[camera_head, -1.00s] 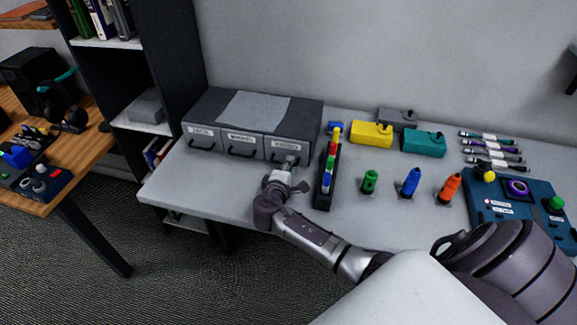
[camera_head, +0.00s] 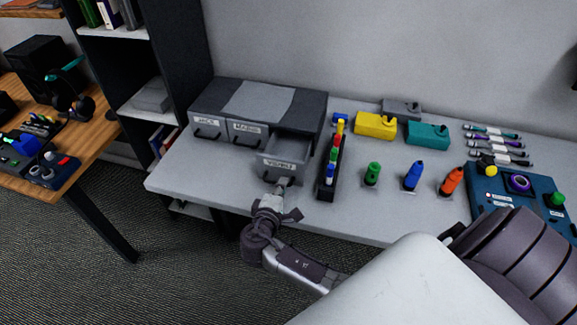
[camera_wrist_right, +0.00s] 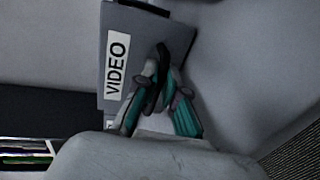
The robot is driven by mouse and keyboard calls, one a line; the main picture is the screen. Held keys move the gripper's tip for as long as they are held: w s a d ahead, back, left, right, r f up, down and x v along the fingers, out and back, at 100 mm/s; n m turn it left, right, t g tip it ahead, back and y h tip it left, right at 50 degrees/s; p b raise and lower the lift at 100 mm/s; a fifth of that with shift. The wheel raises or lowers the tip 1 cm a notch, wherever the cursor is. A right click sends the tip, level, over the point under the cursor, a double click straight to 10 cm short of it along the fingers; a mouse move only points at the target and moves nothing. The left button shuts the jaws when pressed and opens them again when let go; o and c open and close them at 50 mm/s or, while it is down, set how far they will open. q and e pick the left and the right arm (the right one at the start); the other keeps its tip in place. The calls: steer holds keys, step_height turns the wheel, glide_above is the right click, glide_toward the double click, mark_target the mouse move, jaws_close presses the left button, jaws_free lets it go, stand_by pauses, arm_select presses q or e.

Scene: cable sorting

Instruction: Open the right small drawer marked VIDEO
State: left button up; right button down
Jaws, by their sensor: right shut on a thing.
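The drawer unit (camera_head: 222,97) stands at the back left of the grey table, dark with a lighter grey patch on top. Its right small drawer (camera_head: 283,161) is pulled out towards me, and its inside shows from above as empty. The drawer's front with the VIDEO label also shows in the right wrist view (camera_wrist_right: 116,62). My right gripper (camera_head: 283,184) is at that front, shut on its dark handle; the fingers show close together on the handle in the wrist view (camera_wrist_right: 160,88). The left and middle drawers are closed. My left gripper is not in view.
A narrow black rack (camera_head: 331,166) with coloured pieces stands just right of the open drawer. Green (camera_head: 372,173), blue (camera_head: 413,175) and orange (camera_head: 452,181) connectors stand further right. Yellow (camera_head: 375,125) and teal (camera_head: 428,135) blocks lie behind. The table's front edge lies below the drawer.

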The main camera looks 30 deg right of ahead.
steer(key=shift+v, duration=0.9)
steer(key=shift+f, duration=0.25)
steer(key=c, duration=1.2)
jaws_free()
steer(key=shift+c, duration=0.2)
steer(key=v, duration=1.2)
